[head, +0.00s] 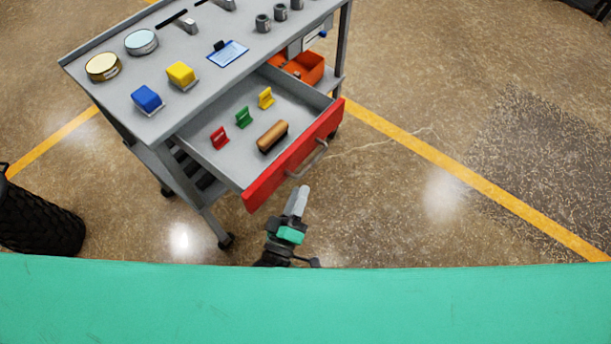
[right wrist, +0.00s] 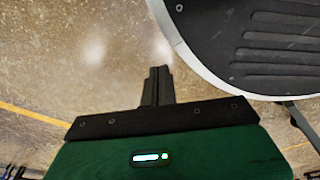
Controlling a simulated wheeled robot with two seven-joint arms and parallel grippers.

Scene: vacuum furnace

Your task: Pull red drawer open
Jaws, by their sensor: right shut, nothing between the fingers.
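The red drawer front (head: 290,160) is on the grey tool cart (head: 190,100) in the head view. The drawer stands out from the cart, and its grey interior shows. A grey bar handle (head: 308,160) is on its front face. My left gripper (head: 298,200) is just below the drawer front, apart from the handle and empty as far as I see. Its fingers overlap from this angle, so I cannot tell whether it is open or shut. My right gripper (right wrist: 157,86) shows in the right wrist view, shut and empty over bare floor.
The drawer holds red (head: 219,137), green (head: 243,117) and yellow (head: 266,98) pieces and a wooden-topped brush (head: 272,136). Blue (head: 147,99) and yellow (head: 181,75) blocks stand on the cart top. An orange bin (head: 305,66) is below it. Floor to the right is clear.

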